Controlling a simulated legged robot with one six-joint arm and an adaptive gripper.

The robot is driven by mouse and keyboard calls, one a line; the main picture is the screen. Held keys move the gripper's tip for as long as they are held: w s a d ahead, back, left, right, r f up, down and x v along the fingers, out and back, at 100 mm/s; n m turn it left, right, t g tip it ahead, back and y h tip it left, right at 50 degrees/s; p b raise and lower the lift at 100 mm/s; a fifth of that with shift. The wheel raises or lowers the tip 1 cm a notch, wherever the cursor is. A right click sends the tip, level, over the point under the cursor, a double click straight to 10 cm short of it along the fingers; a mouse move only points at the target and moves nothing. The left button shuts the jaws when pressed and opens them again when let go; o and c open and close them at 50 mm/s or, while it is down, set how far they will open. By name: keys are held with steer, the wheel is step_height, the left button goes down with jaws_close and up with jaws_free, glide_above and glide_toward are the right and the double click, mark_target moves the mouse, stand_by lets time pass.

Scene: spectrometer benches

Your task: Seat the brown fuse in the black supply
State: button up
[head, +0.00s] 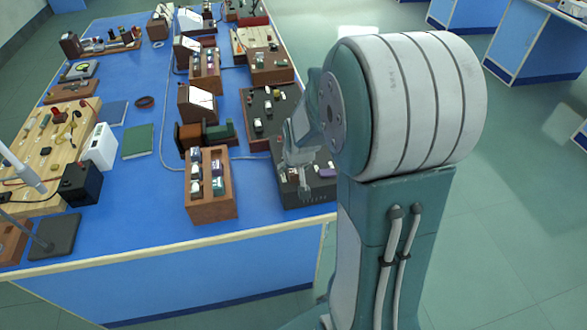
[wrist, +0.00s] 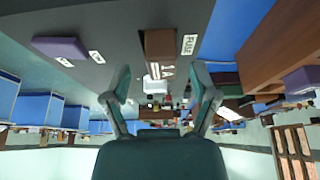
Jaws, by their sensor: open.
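The black supply (head: 290,198) stands near the front right corner of the blue bench, and its dark face fills the top of the wrist view (wrist: 110,25). The brown fuse (wrist: 160,43), a block with a white "1A" mark, is at that face beside a "FUSE" label. I cannot tell how deep it sits. My gripper (wrist: 161,84) is open and empty, its fingertips apart on either side of the fuse's line and seemingly just short of it. In the head view my gripper (head: 304,192) is over the supply and hides part of it; the fuse is not distinguishable there.
A purple block (wrist: 60,47) is on the supply too. A brown wooden rack (head: 212,208) with several small blocks stands left of the supply. Other dark units (head: 262,104) line the bench behind. Open blue bench top (head: 140,225) lies to the left.

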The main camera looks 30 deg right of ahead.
steer(key=v, duration=1)
steer(key=shift+r, duration=0.3)
steer(key=shift+s+a, duration=0.1)
steer(key=shift+s, duration=0.05)
